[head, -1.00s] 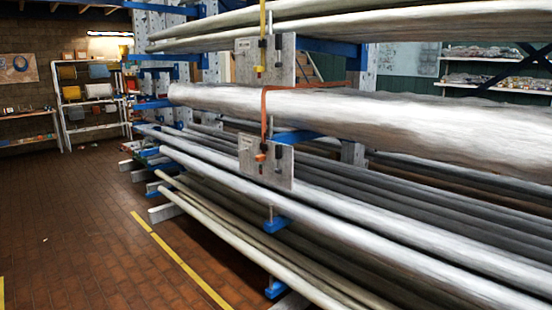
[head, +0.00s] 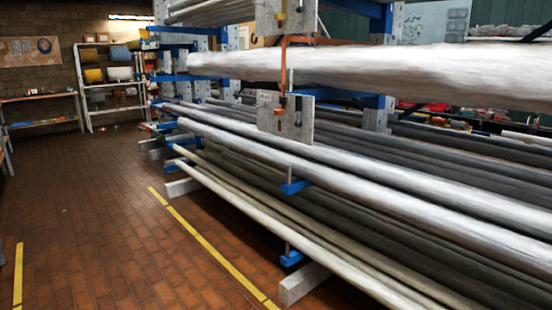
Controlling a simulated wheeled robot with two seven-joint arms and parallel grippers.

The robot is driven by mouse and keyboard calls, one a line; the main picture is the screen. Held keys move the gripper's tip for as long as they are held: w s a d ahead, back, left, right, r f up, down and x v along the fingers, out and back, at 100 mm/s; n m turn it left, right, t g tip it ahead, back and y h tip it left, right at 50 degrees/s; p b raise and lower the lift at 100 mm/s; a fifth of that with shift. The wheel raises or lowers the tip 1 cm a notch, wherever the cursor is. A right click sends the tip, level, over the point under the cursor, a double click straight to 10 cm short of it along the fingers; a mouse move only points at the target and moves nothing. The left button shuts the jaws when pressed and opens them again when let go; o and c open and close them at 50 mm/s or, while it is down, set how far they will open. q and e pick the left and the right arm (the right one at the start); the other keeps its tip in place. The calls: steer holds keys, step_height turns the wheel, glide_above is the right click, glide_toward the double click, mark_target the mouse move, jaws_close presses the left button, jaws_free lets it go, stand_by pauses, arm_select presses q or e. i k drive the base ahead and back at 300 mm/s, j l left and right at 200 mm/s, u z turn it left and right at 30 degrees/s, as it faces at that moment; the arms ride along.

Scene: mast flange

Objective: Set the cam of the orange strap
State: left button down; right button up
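The orange strap (head: 283,60) comes over the front of the upper large pale mast (head: 370,72) and hangs down to a grey plate (head: 299,118). A small orange cam (head: 282,103) sits at the strap's lower end, on that plate. It is too small to tell how the cam is set. A second plate (head: 268,22) above carries a small yellow piece (head: 280,17). Neither of my grippers is in the head view.
A blue rack holds long masts and tubes across the right side. Blue arm ends (head: 292,187) and a pale block (head: 304,284) stick out low. Brick floor (head: 110,220) with a yellow line (head: 215,248) is open at left. Shelves (head: 110,85) stand at the back.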

mark_target(298, 99)
steer(key=i+j+u, duration=0.35)
steer(key=i+j, duration=0.3)
steer(key=i+j+u, duration=0.35)
steer(key=i+j, duration=0.2)
steer(key=i, duration=0.15)
